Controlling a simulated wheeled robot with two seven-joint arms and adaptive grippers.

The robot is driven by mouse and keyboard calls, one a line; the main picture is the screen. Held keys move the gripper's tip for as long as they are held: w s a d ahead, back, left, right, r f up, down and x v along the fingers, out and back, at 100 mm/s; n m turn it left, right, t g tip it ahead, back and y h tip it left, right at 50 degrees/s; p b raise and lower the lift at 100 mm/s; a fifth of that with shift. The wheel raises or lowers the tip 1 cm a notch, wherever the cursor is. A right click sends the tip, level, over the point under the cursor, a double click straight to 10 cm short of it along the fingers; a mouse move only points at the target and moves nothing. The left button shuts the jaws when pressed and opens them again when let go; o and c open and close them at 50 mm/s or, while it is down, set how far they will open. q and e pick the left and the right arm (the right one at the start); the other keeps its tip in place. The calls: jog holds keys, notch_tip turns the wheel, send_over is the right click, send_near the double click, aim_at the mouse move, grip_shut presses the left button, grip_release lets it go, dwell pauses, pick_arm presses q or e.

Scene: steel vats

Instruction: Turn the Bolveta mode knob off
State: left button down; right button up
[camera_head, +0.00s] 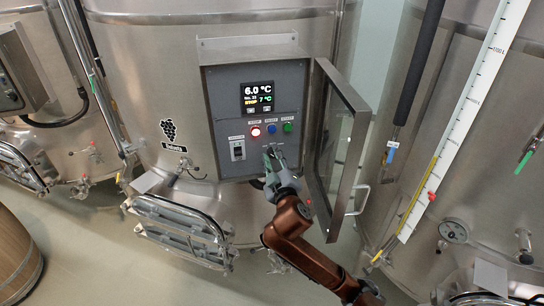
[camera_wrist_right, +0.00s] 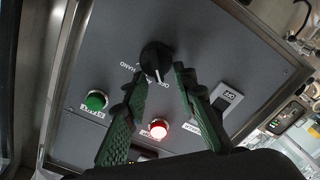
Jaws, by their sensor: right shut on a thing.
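The black Bolveta mode knob (camera_wrist_right: 155,58) sits on the grey control panel (camera_head: 216,94) of the middle steel vat. White lettering by it includes HAND, and its white pointer mark is on the side facing my gripper. My right gripper (camera_wrist_right: 160,72) is shut on the knob, with its green fingers on either side. In the head view the right gripper (camera_head: 272,152) reaches the lower part of the panel and mostly hides the knob. My left gripper is not in view.
The panel's glazed door (camera_head: 345,135) stands open close to my right arm. Above the knob are a lit red button (camera_head: 255,132), a blue button (camera_head: 272,129), a green button (camera_head: 288,127) and a display (camera_head: 257,97). A rocker switch (camera_head: 237,149) is at left.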

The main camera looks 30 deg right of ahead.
dwell(0.5)
jog(key=o, duration=1.2)
jog(key=shift+c, duration=0.2)
jog(key=shift+s, duration=0.1)
jog(key=v, duration=0.7)
jog(key=shift+s, duration=0.15)
